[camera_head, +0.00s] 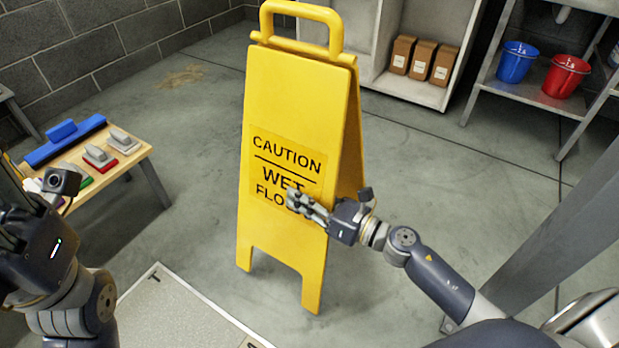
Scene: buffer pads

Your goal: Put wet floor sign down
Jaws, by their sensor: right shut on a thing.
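The yellow wet floor sign (290,110) stands upright in the middle of the view, with its two panels spread in an A shape and a loop handle on top. Its front reads "CAUTION WET FLOOR". I cannot tell whether its feet touch the floor. My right gripper (300,203) is at the lower front panel, shut on the sign and covering part of the lettering. My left gripper (30,190) is at the left edge, away from the sign, mostly hidden by its own wrist, so its opening is unclear.
A wooden table (143,157) at left holds several pads and a blue squeegee-like tool (65,140). A pale platform (165,310) lies on the floor in front. Behind are a shelf with brown boxes (422,60), a blue bucket (516,62) and a red bucket (566,76). Grey floor surrounds the sign.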

